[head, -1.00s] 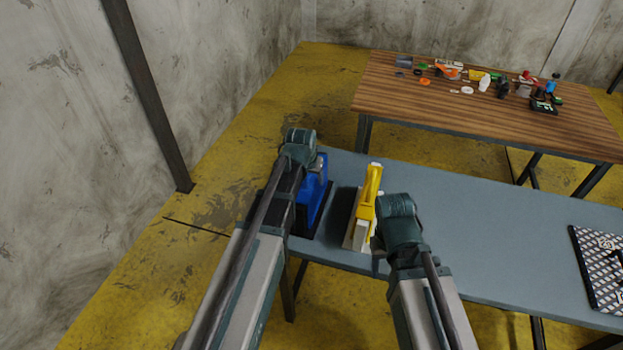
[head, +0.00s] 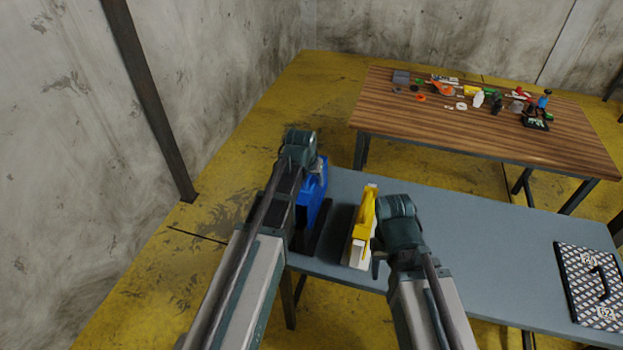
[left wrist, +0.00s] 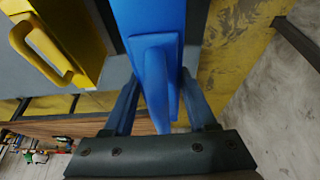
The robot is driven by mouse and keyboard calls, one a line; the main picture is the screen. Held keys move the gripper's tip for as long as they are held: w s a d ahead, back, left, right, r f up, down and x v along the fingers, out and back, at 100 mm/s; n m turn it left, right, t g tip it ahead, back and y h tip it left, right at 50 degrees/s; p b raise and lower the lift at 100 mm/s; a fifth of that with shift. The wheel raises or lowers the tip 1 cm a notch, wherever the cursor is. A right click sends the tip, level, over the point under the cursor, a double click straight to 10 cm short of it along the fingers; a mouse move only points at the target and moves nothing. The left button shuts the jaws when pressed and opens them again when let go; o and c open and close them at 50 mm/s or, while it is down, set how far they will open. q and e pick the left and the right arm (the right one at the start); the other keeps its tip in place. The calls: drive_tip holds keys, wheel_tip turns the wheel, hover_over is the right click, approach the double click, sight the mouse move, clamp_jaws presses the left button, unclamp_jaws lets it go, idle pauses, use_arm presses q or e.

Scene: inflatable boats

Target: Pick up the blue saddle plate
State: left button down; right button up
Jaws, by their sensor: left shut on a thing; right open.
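The blue saddle plate (head: 314,196) is at the left end of the grey table, partly hidden behind my left arm in the head view. In the left wrist view its blue body (left wrist: 148,18) carries a looped handle (left wrist: 155,85). My left gripper (left wrist: 160,100) is shut on this handle, one finger on each side. In the head view my left gripper (head: 306,165) is over the blue plate; its fingers are hard to see there. My right gripper (head: 376,262) is open and empty beside the yellow piece.
A yellow handled piece with a pale base (head: 363,225) stands close to the right of the blue plate. A patterned black plate (head: 590,285) lies at the right of the grey table (head: 480,240). A wooden table (head: 440,115) with many small parts stands behind.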

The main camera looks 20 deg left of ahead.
use_arm(q)
wheel_tip(320, 180, up, 9)
drive_tip(key=p, duration=0.7)
drive_tip(key=shift+f, duration=0.2)
drive_tip(key=shift+p, duration=0.3)
wheel_tip(320, 180, up, 8)
drive_tip(key=p, duration=0.8)
drive_tip(key=shift+r, duration=0.25)
drive_tip(key=shift+f, duration=0.1)
